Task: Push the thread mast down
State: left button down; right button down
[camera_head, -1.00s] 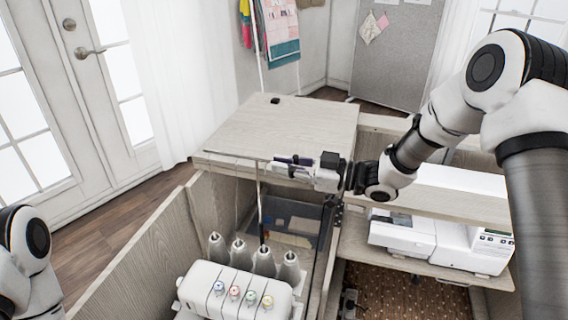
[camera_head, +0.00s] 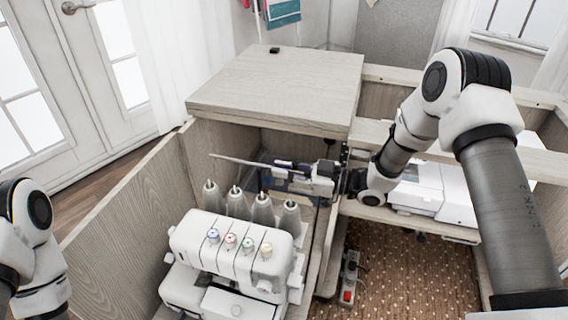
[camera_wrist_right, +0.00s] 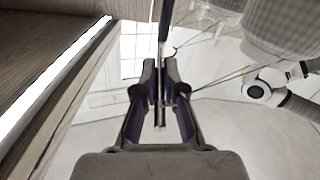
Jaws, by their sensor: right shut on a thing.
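The white overlocker (camera_head: 240,262) stands inside the open cabinet, with several thread cones (camera_head: 237,203) at its back. The thread mast rises behind the cones; its thin pale crossbar (camera_head: 232,160) reaches left, a little above the cone tips. My right gripper (camera_head: 285,172) is shut on the mast at crossbar height and hides part of it. In the right wrist view the fingers (camera_wrist_right: 163,85) close on the dark mast rod (camera_wrist_right: 164,28). My left arm shows at the left edge, but its gripper is out of frame.
A wooden cabinet top (camera_head: 280,88) overhangs just behind my right gripper. The left wooden panel (camera_head: 120,220) bounds the space. A white sewing machine (camera_head: 425,195) sits on the right, and a power strip (camera_head: 349,275) lies right of the overlocker.

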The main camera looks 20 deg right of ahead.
jog(key=shift+s+f, duration=0.1)
jog(key=shift+f, duration=0.15)
jog(key=c, duration=1.3)
grip_release()
jog(key=shift+f, duration=0.1)
jog(key=shift+o, duration=0.2)
jog(key=v, duration=1.1)
jog(key=shift+s+d, duration=0.2)
jog(key=shift+d, duration=0.15)
